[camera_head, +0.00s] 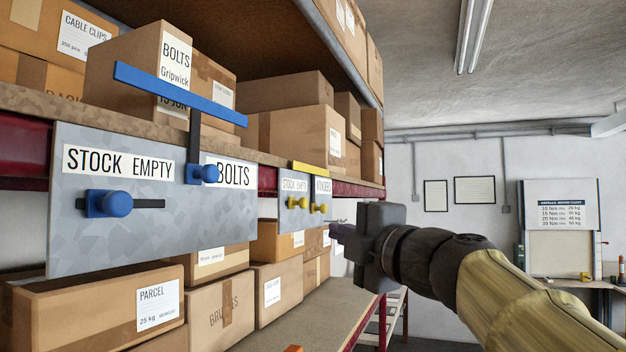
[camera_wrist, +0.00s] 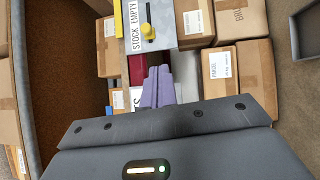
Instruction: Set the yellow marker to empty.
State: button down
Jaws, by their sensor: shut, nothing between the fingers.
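The yellow marker's bar (camera_head: 310,168) lies along the top edge of the small far grey panel, above its STOCK EMPTY label and a second label. Two yellow knobs show below it, a left knob (camera_head: 297,202) and a right knob (camera_head: 319,208). In the wrist view a yellow knob (camera_wrist: 148,32) stands on the grey panel beside the STOCK EMPTY label (camera_wrist: 134,26), and a yellow strip (camera_wrist: 118,18) lies at its edge. My gripper (camera_head: 338,230) is right of and slightly below the knobs, apart from them. Its lavender fingers (camera_wrist: 158,86) are together and empty.
A nearer grey panel (camera_head: 75,230) carries a blue bar (camera_head: 180,93) and blue knobs (camera_head: 108,203). Cartons fill the shelves above and below, including a BOLTS box (camera_head: 155,60). The aisle right of the shelf is open.

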jog(key=shift+s+a+r+n, duration=0.2)
jog(key=shift+s+r+n, duration=0.1)
jog(key=shift+r, duration=0.25)
jog(key=shift+s+a+r+n, duration=0.2)
jog(key=shift+r+n, duration=0.1)
jog(key=shift+r, duration=0.25)
jog(key=shift+w, duration=0.1)
jog(key=p, duration=0.4)
send_near(293, 203)
jog(key=a, duration=0.3)
jog(key=w, duration=0.1)
jog(key=w+p, duration=0.1)
jog(key=w+d+p, duration=0.1)
jog(key=w, duration=0.1)
jog(key=shift+r, duration=0.3)
jog(key=shift+s, duration=0.1)
